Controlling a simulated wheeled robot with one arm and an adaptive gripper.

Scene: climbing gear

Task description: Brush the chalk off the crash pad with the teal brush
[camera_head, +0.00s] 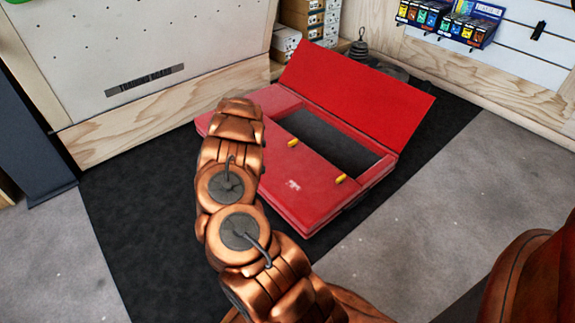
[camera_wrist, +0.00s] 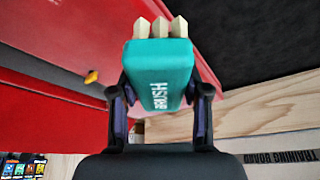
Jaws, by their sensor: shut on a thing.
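The red crash pad (camera_head: 318,194) lies on the dark floor mat in the head view, its red flap (camera_head: 355,90) raised at the back over a dark recess. A small whitish patch (camera_head: 293,185) shows on its front top; I cannot tell for sure that it is chalk. In the wrist view, my gripper (camera_wrist: 161,92) is shut on the teal brush (camera_wrist: 160,75), whose pale bristle tufts (camera_wrist: 158,28) point away from my palm. Red crash pad surface (camera_wrist: 45,85) fills the left there. My arm hides the gripper and brush in the head view.
Yellow tabs (camera_head: 341,179) sit on the pad by the recess. A white board with a wooden base (camera_head: 160,122) stands at left. Boxes (camera_head: 305,20) and a dark weight-like object (camera_head: 360,48) are behind the pad. Dark mat (camera_head: 140,240) is clear at left.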

